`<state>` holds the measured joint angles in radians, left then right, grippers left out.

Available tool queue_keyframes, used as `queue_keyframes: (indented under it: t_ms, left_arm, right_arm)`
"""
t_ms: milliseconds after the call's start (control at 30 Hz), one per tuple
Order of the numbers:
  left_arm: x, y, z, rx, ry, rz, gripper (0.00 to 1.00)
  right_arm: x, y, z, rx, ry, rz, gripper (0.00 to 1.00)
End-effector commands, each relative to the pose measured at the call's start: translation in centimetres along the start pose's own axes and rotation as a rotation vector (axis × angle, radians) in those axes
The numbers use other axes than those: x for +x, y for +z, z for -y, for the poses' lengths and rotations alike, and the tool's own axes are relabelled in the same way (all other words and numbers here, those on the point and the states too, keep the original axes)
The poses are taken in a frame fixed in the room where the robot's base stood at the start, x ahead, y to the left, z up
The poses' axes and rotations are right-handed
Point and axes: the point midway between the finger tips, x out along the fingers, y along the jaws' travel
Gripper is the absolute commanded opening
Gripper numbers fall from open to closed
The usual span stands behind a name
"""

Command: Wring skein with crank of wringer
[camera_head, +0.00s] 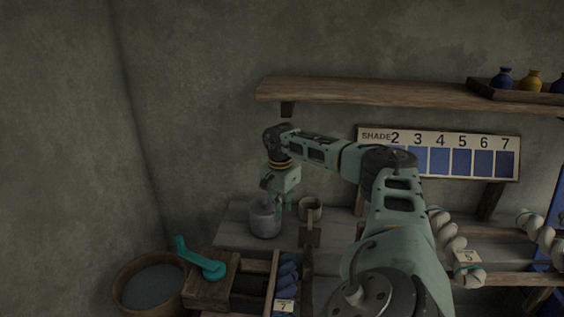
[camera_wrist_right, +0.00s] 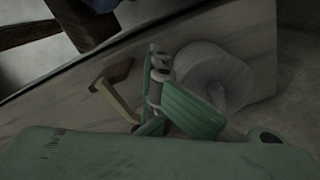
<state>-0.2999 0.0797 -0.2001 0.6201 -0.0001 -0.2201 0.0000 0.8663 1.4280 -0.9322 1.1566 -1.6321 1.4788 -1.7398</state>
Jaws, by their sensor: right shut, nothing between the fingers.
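The wringer (camera_head: 212,291) is a wooden box at the lower left of the head view. Its teal crank (camera_head: 203,262) lies on top, with the handle raised at the left end. A dark blue skein (camera_head: 288,272) with a tag reading 7 hangs just right of the wringer. My right gripper (camera_head: 284,207) points down over the shelf, shut and empty, close beside a grey lidded pot (camera_head: 265,218). In the wrist view the gripper (camera_wrist_right: 158,88) shows next to the pale round pot (camera_wrist_right: 215,78). The crank is not clearly seen there. My left gripper is not in view.
A round wooden tub (camera_head: 127,284) stands left of the wringer. Pale skeins (camera_head: 468,268) hang at the right. A wall shelf (camera_head: 370,92) and a shade chart (camera_head: 505,163) are behind my right arm.

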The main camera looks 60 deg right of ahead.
Motion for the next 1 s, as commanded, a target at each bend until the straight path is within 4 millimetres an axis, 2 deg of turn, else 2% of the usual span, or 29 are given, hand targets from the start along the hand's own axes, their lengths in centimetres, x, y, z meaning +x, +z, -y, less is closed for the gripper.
queue_keyframes:
  t_ms: [1000]
  left_arm:
    - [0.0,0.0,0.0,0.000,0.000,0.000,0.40]
  right_arm:
    - [0.0,4.2,-2.8,0.001,0.000,0.001,0.00]
